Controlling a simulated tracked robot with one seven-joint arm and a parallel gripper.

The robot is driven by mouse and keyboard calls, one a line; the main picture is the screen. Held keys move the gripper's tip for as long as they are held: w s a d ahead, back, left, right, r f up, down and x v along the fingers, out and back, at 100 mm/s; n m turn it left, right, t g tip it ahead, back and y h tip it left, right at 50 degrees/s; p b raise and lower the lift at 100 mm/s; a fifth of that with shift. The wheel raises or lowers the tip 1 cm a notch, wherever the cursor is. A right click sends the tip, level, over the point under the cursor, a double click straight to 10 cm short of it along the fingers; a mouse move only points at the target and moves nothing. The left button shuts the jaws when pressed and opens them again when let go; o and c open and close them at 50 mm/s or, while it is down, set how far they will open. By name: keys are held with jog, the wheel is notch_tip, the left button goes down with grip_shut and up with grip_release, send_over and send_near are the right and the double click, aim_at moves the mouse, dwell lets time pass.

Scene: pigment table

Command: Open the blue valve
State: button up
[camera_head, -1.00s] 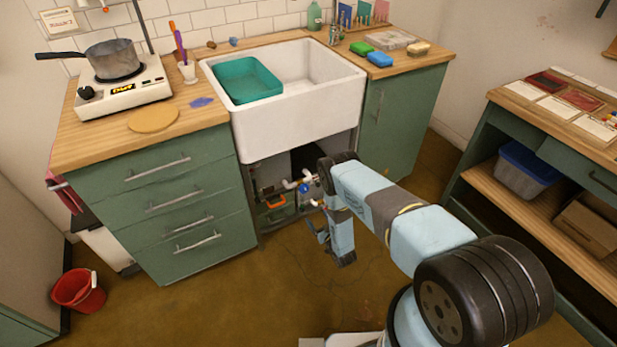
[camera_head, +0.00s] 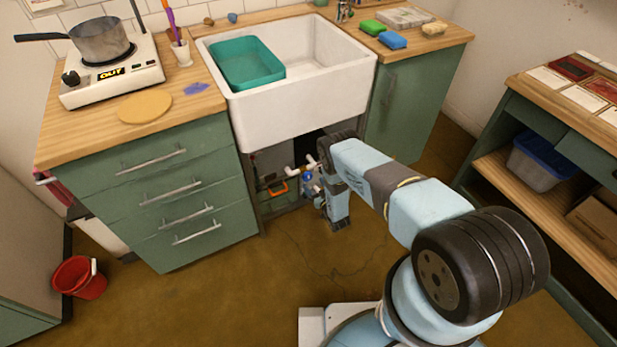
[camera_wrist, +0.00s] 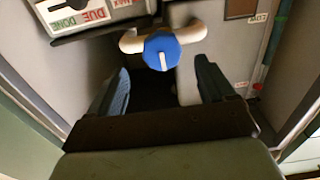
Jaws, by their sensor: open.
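The blue valve (camera_wrist: 161,52) shows in the wrist view as a round blue handle with a white bar across its face, on a white pipe (camera_wrist: 190,34). In the head view the valve (camera_head: 307,178) is a small blue spot under the sink, left of my arm. My gripper (camera_wrist: 162,75) is open in the wrist view, its two dark fingers apart with the valve just beyond and between the tips. It does not appear to touch the valve. In the head view my gripper is mostly hidden by my own wrist.
The white sink (camera_head: 300,108) sits above the open bay. Green drawers (camera_head: 165,200) flank the bay on the left and a green cupboard door (camera_head: 405,110) on the right. An orange-handled item (camera_head: 278,189) is left of the valve. A red bucket (camera_head: 78,278) stands at far left.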

aim_at(309, 178)
jog(key=x, duration=0.6)
jog(key=shift+w+a, duration=0.25)
